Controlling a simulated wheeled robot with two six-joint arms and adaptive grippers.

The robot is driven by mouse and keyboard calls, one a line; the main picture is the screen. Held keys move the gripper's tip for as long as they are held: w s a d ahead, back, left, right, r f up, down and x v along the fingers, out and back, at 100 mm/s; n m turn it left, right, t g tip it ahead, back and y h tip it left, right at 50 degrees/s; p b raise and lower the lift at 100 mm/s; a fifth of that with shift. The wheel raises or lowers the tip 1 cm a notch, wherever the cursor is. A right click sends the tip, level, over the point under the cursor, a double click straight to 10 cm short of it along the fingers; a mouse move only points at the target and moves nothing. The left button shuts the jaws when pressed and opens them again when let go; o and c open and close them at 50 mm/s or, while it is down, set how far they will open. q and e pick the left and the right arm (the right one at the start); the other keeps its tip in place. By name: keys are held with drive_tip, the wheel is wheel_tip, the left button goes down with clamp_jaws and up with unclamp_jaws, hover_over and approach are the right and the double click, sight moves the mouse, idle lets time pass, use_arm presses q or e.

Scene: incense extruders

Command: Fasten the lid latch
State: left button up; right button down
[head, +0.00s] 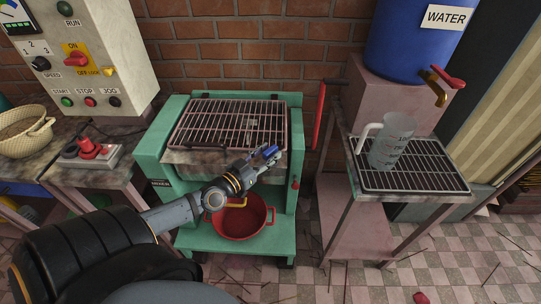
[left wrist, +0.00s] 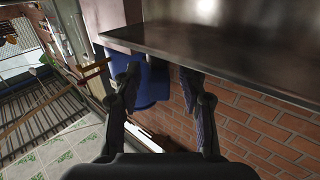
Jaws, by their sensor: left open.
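The green machine (head: 151,150) stands against the brick wall with a wire grate lid (head: 228,122) on its top. I cannot make out a lid latch for certain. A small red knob (head: 295,184) sits on the machine's right front post, and a long red lever (head: 319,115) stands upright beside its right side. My left gripper (head: 268,154) is in front of the machine's upper front, near the grate's right front corner. It is open, and its two fingers are apart with nothing between them in the left wrist view (left wrist: 160,74). My right gripper is not in view.
A red pot (head: 240,221) stands on the machine's lower shelf. To the right, a clear jug (head: 391,142) stands on a rack (head: 432,181) below the blue water barrel (head: 412,45). A control panel (head: 95,50) is at left. A dark metal surface (left wrist: 235,40) overhangs the left fingers.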

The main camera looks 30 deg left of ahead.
use_arm(q)
drive_tip(key=shift+w+d, duration=0.15)
drive_tip(key=shift+w, duration=0.45)
clamp_jaws()
drive_tip(key=shift+r+y+p, duration=0.25)
drive_tip(key=shift+y+p, duration=0.15)
drive_tip(key=shift+p, duration=0.2)
drive_tip(key=n+y+p, duration=0.3)
drive_tip(key=y+p, duration=0.1)
drive_tip(key=p, duration=0.3)
drive_tip(key=n+g+y+p, duration=0.1)
drive_tip(key=n+y+p, duration=0.2)
drive_tip(key=p, duration=0.4)
drive_tip(key=shift+r+y, duration=0.2)
drive_tip(key=shift+y, duration=0.6)
drive_tip(key=shift+f+n+g+y+p, duration=0.2)
drive_tip(key=shift+n+g+y+p, duration=0.25)
drive_tip(key=shift+y+p, duration=0.3)
drive_tip(key=shift+f+n+g+y+p, duration=0.15)
drive_tip(key=shift+n+g+y+p, duration=0.2)
drive_tip(key=shift+n+y+p, duration=0.3)
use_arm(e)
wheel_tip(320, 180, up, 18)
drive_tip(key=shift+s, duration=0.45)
